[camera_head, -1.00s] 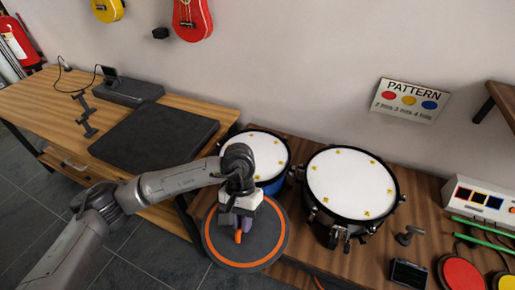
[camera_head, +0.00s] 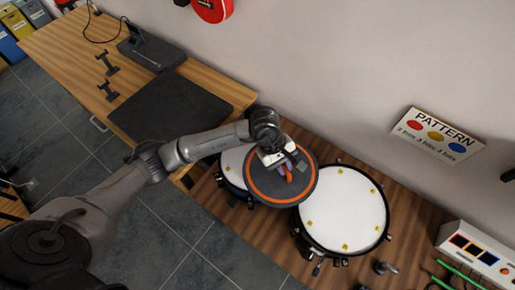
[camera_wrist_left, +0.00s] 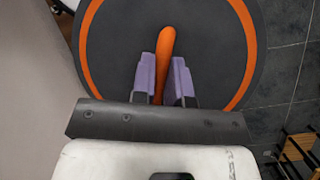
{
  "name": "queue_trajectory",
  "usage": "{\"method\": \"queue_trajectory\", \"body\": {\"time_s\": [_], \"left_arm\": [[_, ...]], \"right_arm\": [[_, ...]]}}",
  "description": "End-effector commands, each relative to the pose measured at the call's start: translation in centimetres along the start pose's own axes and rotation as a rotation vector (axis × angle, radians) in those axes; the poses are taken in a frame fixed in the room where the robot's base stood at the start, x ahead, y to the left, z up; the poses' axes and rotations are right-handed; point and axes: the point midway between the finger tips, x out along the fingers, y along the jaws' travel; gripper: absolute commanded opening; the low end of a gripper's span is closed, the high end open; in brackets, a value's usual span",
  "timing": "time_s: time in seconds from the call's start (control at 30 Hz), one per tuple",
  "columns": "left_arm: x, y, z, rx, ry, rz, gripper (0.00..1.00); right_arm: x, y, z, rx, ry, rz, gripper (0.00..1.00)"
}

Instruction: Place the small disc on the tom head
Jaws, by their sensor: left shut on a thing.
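The small disc (camera_head: 262,190) is dark grey with an orange ring and an orange handle (camera_wrist_left: 166,43). My left gripper (camera_head: 285,170) is shut on that handle, its purple fingers (camera_wrist_left: 163,72) on either side of it in the left wrist view. The disc is in front of much of the left drum (camera_head: 232,165) in the head view and its right edge meets the larger right drum (camera_head: 345,210). Both drums have white heads with yellow marks. I cannot tell the disc's height above them. My right gripper is not in view.
A wooden bench (camera_head: 225,218) carries the drums. Another wooden table (camera_head: 72,50) with a black mat (camera_head: 170,108) stands at left. A PATTERN sign (camera_head: 438,134) is on the wall, and a white box with coloured squares (camera_head: 475,250) is at right.

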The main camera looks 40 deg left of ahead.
Motion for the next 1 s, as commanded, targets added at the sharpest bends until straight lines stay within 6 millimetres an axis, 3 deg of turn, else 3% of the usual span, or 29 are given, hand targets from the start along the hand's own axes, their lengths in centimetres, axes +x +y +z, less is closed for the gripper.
{"method": "queue_trajectory", "body": {"time_s": [0.2,0.47,0.8,1.0], "left_arm": [[-0.6,1.3,-0.5,-0.253,0.055,0.108,0.0],[-0.6,1.4,-1.9,-0.376,0.081,0.154,0.0],[0.1,-1.7,-9.0,-0.387,0.084,0.155,0.0],[0.5,-2.9,-12.1,-0.383,0.083,0.156,0.0]], "right_arm": [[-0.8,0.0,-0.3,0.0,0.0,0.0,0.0],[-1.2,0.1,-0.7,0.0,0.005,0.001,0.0],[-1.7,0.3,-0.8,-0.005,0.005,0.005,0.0],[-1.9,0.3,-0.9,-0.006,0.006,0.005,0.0]]}}
